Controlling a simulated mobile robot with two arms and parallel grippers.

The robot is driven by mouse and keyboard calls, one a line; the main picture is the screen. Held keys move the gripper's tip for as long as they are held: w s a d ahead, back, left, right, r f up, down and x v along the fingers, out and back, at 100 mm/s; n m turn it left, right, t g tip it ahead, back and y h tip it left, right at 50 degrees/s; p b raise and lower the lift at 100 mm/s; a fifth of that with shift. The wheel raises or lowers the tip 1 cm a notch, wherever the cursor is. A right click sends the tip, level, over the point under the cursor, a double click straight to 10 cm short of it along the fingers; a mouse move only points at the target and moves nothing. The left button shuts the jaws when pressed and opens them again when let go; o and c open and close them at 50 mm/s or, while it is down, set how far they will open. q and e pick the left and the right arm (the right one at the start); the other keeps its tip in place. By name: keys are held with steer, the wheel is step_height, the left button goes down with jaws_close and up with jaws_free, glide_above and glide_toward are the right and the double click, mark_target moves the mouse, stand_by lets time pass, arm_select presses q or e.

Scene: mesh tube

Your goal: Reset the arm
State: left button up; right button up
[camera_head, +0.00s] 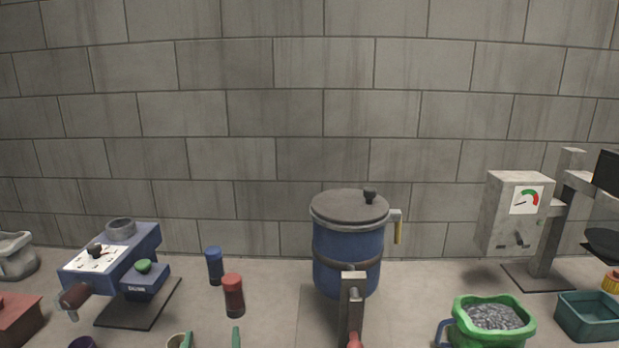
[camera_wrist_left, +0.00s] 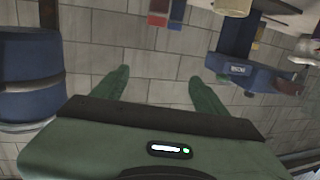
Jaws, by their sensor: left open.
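My left gripper (camera_head: 211,340) shows only as two green fingertips at the bottom edge of the head view, spread apart. In the left wrist view the same gripper (camera_wrist_left: 160,90) has its green fingers wide open with nothing between them, only tiled surface behind. A red cylinder (camera_head: 233,295) stands just beyond the fingertips in the head view, with a blue cylinder (camera_head: 214,266) behind it to the left. The rest of my left arm is out of the head view. My right gripper is in neither view.
A blue lidded drum (camera_head: 349,255) with a metal post stands right of my left gripper. A blue machine (camera_head: 120,263) with a green knob stands left. A green bucket (camera_head: 493,322) of grey bits, a teal tray (camera_head: 588,316) and a gauge box (camera_head: 515,215) are at right.

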arm_select(q)
steer(key=s+a+f+g, duration=0.4)
steer(key=s+f+g, duration=0.2)
steer(key=s+f, duration=0.55)
steer(key=s+d+f+m+g+h, duration=0.1)
steer(key=s+f+m+g+h, duration=0.2)
steer(key=s, duration=0.6)
steer(key=s+d+f+m+g, duration=0.1)
steer(key=s+f+g, duration=0.25)
steer(key=s, duration=0.45)
step_height(320, 180, down, 31)
steer(key=s+g+b, duration=0.2)
steer(key=b, duration=0.3)
steer(key=s+a+f+b, duration=0.1)
steer(key=s+f, duration=0.7)
steer(key=f, duration=0.2)
steer(key=s+a+f+g+b, duration=0.1)
steer(key=s+f+b, duration=0.1)
steer(key=s+f, duration=0.6)
steer(key=shift+s+a+f, duration=0.25)
steer(key=shift+a+f, duration=0.05)
steer(key=shift+f, duration=0.6)
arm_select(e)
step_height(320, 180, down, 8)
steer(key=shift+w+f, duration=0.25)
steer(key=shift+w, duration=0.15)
